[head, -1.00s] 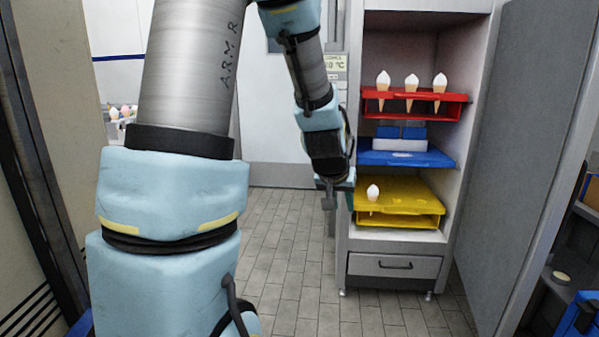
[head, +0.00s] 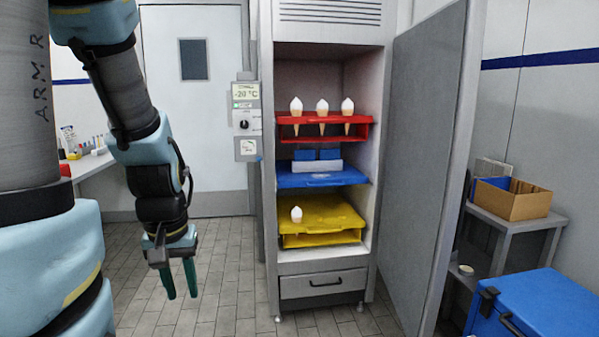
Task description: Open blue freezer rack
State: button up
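The blue freezer rack (head: 318,179) is the middle shelf inside the open freezer cabinet (head: 266,150). A white block and blue pieces (head: 318,160) stand on it toward the back. The red rack (head: 358,131) above holds three white-topped cones (head: 322,107). The yellow rack (head: 328,212) below holds one white-topped cone (head: 296,214). My gripper (head: 181,280) hangs to the left of the cabinet, apart from it, with its green fingers pointing down. The fingers are apart with nothing between them.
The cabinet door (head: 425,160) stands open on the right. A drawer (head: 324,283) is shut below the racks. A blue cooler box (head: 545,305) and a cardboard box (head: 512,199) are at the right. The tiled floor (head: 228,290) before the cabinet is clear.

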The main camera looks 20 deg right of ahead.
aim_at(290, 173)
jog(key=i+l, duration=0.15)
jog(key=i, duration=0.3)
jog(key=i+l, duration=0.15)
jog(key=i, duration=0.3)
jog(key=i+l, duration=0.15)
jog(key=i, duration=0.25)
jog(key=i+l, duration=0.15)
jog(key=i, duration=0.3)
